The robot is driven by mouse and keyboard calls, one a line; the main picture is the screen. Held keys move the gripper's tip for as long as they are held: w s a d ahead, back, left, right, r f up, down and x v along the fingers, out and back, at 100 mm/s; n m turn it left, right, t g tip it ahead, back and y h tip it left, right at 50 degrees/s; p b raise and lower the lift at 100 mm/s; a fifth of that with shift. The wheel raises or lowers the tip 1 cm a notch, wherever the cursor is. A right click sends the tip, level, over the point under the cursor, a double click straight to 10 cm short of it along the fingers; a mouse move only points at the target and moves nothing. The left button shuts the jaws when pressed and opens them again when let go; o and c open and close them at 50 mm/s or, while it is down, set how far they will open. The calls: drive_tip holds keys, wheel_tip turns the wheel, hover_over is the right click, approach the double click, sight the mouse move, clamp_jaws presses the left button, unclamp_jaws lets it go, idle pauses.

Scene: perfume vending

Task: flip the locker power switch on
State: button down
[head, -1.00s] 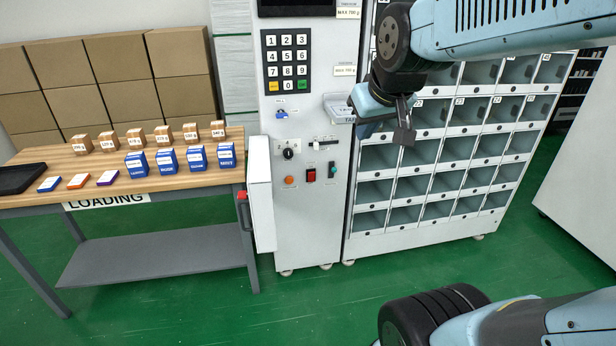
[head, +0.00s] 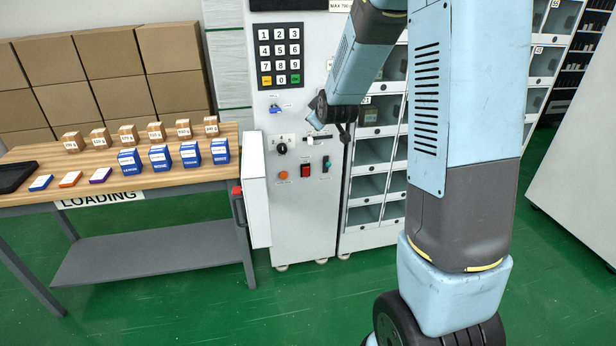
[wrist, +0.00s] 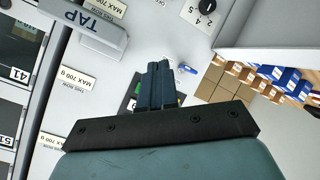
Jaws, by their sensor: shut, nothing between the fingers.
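The light grey control panel (head: 262,205) stands beside the lockers in the head view. A red rocker switch (head: 306,170) is low on it, with a dark switch with a green part (head: 326,164) to its right. I cannot read their labels, so which one is the locker power switch, and its position, is unclear. My gripper (head: 318,120) is in front of the panel, above these switches and apart from them. In the wrist view my gripper (wrist: 160,72) has its fingers together and empty, pointing toward the panel. The low switches are out of that view.
A black knob (head: 281,148), a slider (head: 309,141) and an orange button (head: 283,175) are close to the switches. A keypad (head: 280,55) and a blue item (head: 276,109) are above. A "TAP" block (wrist: 88,26) juts out near my gripper. A loading table (head: 180,182) stands left.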

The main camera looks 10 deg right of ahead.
drive_tip(key=w+f+n+t, duration=0.2)
drive_tip(key=w+f, duration=0.3)
drive_tip(key=f, duration=0.4)
drive_tip(key=w+f+n+t, duration=0.2)
drive_tip(key=w+f+n, duration=0.15)
drive_tip(key=f, duration=0.55)
drive_tip(key=s+f+n+t, duration=0.1)
drive_tip(key=s+f+n, duration=0.1)
drive_tip(key=f, duration=0.7)
drive_tip(key=s+f+n+t, duration=0.2)
drive_tip(key=s+f, duration=0.1)
drive_tip(key=f, duration=0.6)
drive_tip(key=shift+d+n+t, duration=0.3)
drive_tip(key=shift+d+n, duration=0.05)
drive_tip(key=shift+d, duration=0.1)
drive_tip(key=shift+s, duration=0.1)
